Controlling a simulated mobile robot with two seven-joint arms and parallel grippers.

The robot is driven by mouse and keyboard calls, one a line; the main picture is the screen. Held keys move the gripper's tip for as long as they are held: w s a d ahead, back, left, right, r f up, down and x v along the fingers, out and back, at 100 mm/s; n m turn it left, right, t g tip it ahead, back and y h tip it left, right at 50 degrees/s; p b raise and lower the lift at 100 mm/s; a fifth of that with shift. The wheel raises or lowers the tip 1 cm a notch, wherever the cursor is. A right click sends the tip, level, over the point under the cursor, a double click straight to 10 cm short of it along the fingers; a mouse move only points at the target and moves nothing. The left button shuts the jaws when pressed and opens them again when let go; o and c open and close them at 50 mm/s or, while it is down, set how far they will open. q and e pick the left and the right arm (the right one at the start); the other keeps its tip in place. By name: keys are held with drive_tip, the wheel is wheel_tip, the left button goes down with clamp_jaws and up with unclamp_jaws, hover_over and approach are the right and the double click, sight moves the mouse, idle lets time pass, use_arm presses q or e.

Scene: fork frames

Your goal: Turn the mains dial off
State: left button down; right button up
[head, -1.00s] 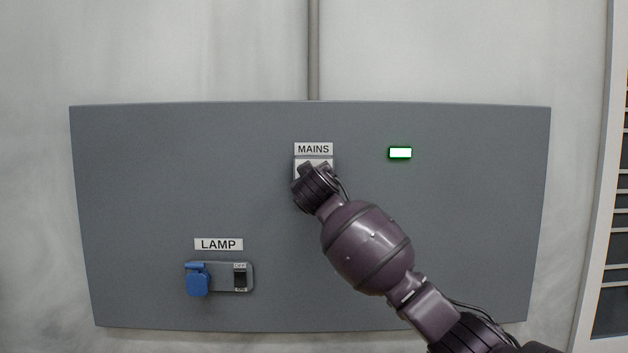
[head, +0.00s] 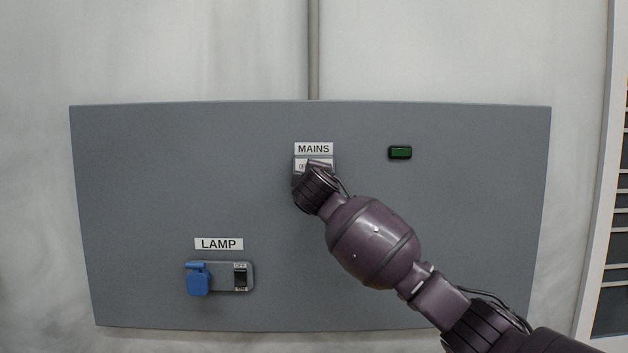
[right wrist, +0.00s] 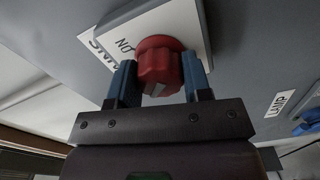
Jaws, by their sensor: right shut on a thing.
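The mains dial (right wrist: 160,62) is a red knob on a white plate, with a pale pointer mark on its face. My right gripper (right wrist: 159,78) is shut on it, one blue fingertip on each side. In the head view my right wrist hides the dial and most of its plate (head: 301,166), below the MAINS label (head: 313,149). The indicator lamp (head: 400,152) right of the label is dark green and unlit. My left gripper is not in view.
The grey panel (head: 450,230) is on the wall. At its lower left is a LAMP label (head: 218,244) above a blue-capped socket (head: 198,280) with a black switch (head: 240,277). A slatted frame (head: 595,200) stands at the right edge.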

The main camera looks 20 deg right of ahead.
drive_tip(key=shift+n, duration=0.3)
drive_tip(key=o, duration=0.9)
drive_tip(key=shift+s, duration=0.1)
drive_tip(key=b+v, duration=0.2)
drive_tip(key=v, duration=0.8)
drive_tip(key=shift+s+a+b, duration=0.1)
drive_tip(key=shift+s+b, duration=0.2)
drive_tip(key=shift+b, duration=0.1)
